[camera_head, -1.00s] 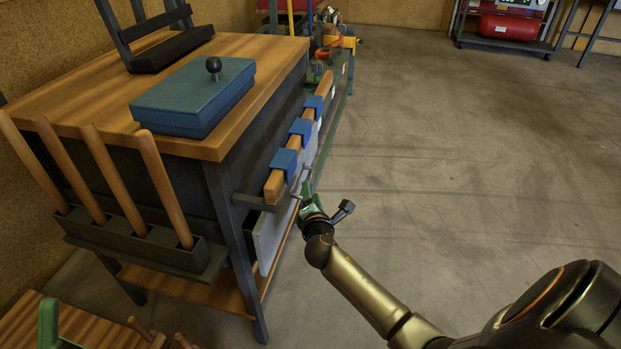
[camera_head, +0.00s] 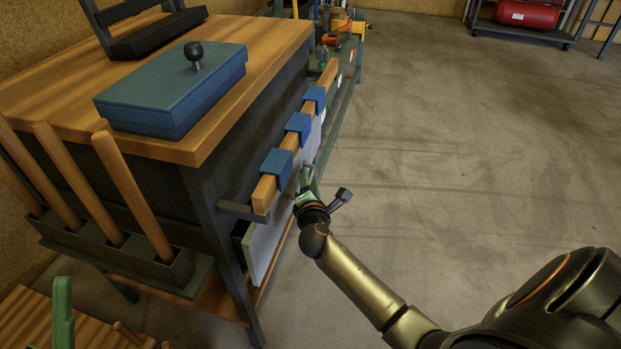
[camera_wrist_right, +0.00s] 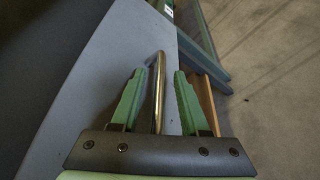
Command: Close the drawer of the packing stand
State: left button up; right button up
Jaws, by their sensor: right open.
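The packing stand (camera_head: 205,150) has a wooden top and a dark body. Its drawer front, a light grey panel (camera_head: 266,238), stands out from the body below a wooden rail, so the drawer looks partly open. My right gripper (camera_head: 304,182) is at the outer face of this panel. In the right wrist view, the open green fingers (camera_wrist_right: 159,72) lie on either side of a thin metal handle bar (camera_wrist_right: 158,100), with gaps on both sides.
A wooden rail (camera_head: 326,76) with blue clips (camera_head: 298,126) runs above the drawer front. A blue lidded box (camera_head: 170,95) sits on the top. A rack of wooden rods (camera_head: 130,190) hangs at the near side. The floor to the right (camera_head: 450,150) is clear.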

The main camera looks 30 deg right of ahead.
dwell(0.3)
grip_shut()
jog(key=shift+w, duration=0.1)
dwell(1.2)
